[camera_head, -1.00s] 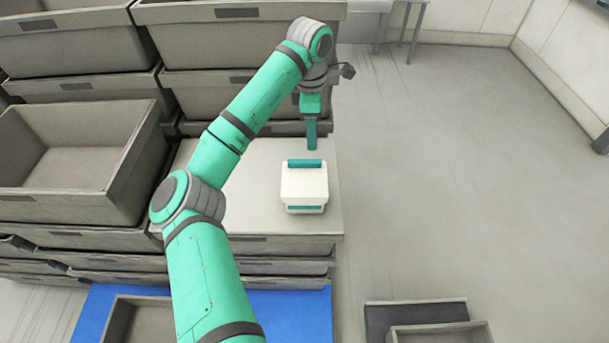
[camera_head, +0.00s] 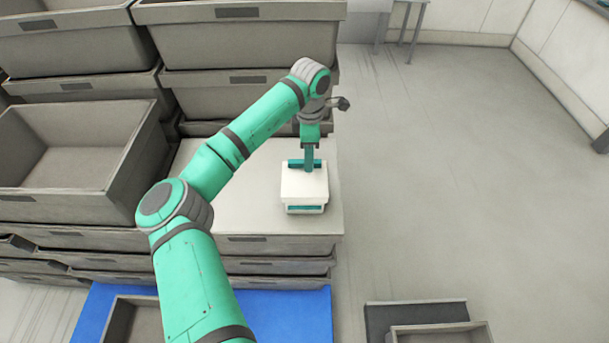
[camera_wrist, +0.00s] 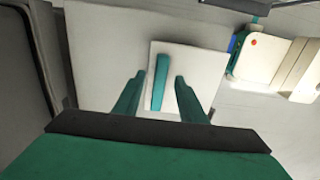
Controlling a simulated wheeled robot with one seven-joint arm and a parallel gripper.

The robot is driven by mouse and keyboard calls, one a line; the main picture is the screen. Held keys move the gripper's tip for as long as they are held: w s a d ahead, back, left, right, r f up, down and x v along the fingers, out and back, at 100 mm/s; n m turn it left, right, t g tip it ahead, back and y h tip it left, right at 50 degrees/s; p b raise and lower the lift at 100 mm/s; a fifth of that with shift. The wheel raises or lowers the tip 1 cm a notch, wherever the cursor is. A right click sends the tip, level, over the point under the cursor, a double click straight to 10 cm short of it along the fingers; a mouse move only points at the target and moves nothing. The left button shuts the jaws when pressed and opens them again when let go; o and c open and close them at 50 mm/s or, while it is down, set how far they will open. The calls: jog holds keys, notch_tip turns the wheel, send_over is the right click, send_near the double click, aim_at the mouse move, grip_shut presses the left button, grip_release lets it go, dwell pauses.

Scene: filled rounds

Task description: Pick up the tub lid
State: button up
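The tub lid (camera_head: 304,187) is white with a raised teal bar handle (camera_head: 293,164). It sits on the white tub (camera_head: 290,208), which has a teal strip on its near side. In the wrist view the white lid (camera_wrist: 205,62) lies flat below me, with its teal bar (camera_wrist: 160,80) standing up. My gripper (camera_head: 308,169) points down at the bar. In the wrist view my gripper (camera_wrist: 159,76) is open, with one teal finger on each side of the bar and a gap on both sides. The fingers partly hide the bar in the head view.
The tub stands on a grey flat-topped crate stack (camera_head: 250,210), with clear surface left of it. Tall stacked grey crates (camera_head: 245,50) rise behind, and an open crate (camera_head: 70,190) stands at left. A blue base (camera_head: 300,315) lies below. Open floor is at right.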

jog(key=shift+f, duration=0.45)
grip_shut()
jog(key=shift+r, duration=0.1)
